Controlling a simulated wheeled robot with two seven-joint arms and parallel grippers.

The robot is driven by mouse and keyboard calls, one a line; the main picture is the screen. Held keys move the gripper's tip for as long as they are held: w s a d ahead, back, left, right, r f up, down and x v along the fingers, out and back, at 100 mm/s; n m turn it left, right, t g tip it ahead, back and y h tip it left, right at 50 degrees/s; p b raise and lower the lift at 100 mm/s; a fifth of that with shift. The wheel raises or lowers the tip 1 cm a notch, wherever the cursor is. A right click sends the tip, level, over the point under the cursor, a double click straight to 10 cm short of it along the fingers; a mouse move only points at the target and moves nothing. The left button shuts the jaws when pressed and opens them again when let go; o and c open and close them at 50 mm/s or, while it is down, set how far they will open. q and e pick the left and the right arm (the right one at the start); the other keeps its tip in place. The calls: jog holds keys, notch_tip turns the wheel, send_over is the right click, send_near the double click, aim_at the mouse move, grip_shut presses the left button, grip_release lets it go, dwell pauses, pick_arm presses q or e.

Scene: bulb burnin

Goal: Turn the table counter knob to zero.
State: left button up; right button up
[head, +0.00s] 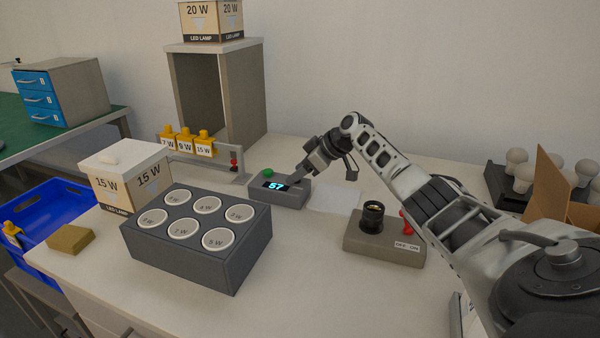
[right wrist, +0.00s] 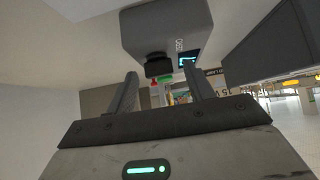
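The table counter (head: 279,190) is a small grey box with a lit display reading 57 (head: 276,186) and a green button (head: 268,173) on top. My right gripper (head: 301,181) is at its right end and hides the knob in the head view. In the right wrist view the counter (right wrist: 165,28) appears upside down, with its dark knob (right wrist: 158,65) between the tips of my right gripper (right wrist: 161,73). My left gripper is not in view.
A grey block with several labelled round sockets (head: 250,256) stands at front left. A lamp tester box (head: 384,247) with a black socket and red switch sits under my right arm. A white sheet (head: 335,197) lies beside the counter. A shelf (head: 242,95) stands behind.

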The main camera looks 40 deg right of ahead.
jog(key=c, duration=0.9)
